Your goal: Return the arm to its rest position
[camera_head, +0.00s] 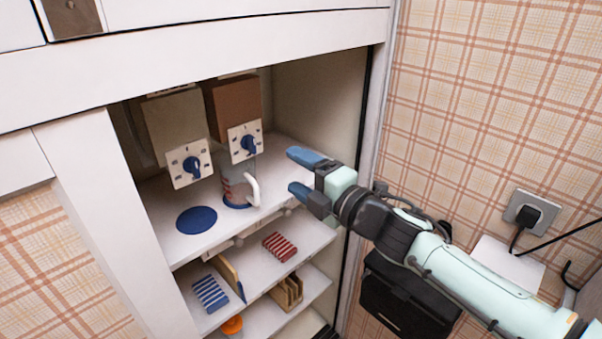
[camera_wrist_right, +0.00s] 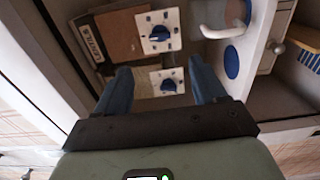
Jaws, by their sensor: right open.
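My right gripper (camera_head: 298,174) is open and empty at the right side of the cabinet's upper shelf, its blue fingers spread apart. Its arm comes in from the right. In the right wrist view the two blue fingers (camera_wrist_right: 160,90) are apart with nothing between them, facing the dial boxes. A pitcher with a white handle (camera_head: 252,188) stands on the shelf, left of the gripper and apart from it. My left gripper is not in view.
Two dial boxes, grey (camera_head: 176,122) and brown (camera_head: 232,98), hang at the back. A blue disc (camera_head: 197,220) lies on the shelf (camera_head: 172,250). Striped cloths (camera_head: 279,246) lie below. A socket with a plug (camera_head: 530,214) is on the right wall. A black bin (camera_head: 405,300) is under my arm.

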